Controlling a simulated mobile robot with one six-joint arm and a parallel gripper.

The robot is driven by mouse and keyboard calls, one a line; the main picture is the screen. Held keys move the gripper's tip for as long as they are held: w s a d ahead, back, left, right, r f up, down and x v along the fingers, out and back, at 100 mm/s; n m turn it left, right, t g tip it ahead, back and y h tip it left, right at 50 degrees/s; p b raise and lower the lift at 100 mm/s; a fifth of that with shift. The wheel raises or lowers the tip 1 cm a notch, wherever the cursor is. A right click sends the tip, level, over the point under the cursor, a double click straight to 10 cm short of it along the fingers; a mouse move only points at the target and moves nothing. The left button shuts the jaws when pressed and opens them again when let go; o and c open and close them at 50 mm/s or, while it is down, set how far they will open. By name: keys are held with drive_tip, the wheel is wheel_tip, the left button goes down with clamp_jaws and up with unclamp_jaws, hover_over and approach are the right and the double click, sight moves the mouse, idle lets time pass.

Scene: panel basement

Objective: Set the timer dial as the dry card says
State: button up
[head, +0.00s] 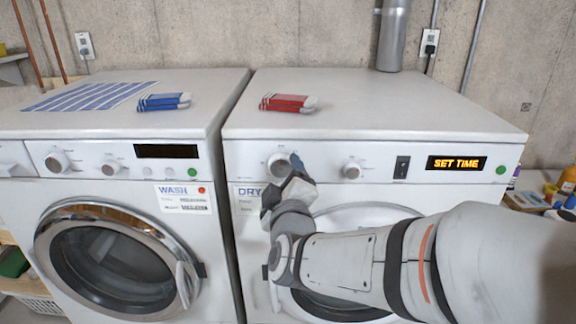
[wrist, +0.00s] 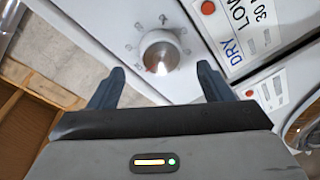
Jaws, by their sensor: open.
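The dry card (wrist: 237,22) reads "DRY", "LOW" and "30" in the wrist view, cut off at the edge. In the head view the dry card (head: 248,195) is partly behind my arm. A silver dial (head: 279,164) sits at the left of the right machine's panel; a second dial (head: 353,171) is right of it. Their labels are too small to tell which is the timer. My gripper (head: 296,163) is at the left dial. In the wrist view the open fingers (wrist: 161,68) point towards a dial (wrist: 160,50), apart from it. A reddish mark shows on its lower edge.
The right machine's panel also has a black switch (head: 402,167), a lit "SET TIME" display (head: 457,163) and a green button (head: 501,169). A red cloth (head: 286,102) lies on top. The washer (head: 120,185) with its wash card (head: 183,198) stands close on the left.

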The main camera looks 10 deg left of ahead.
sight(281, 168)
drive_tip(key=shift+p+x, duration=0.3)
drive_tip(key=shift+x, duration=1.7)
drive_tip(key=shift+c, duration=0.2)
drive_tip(key=c, duration=0.9)
drive_tip(key=shift+s, duration=0.1)
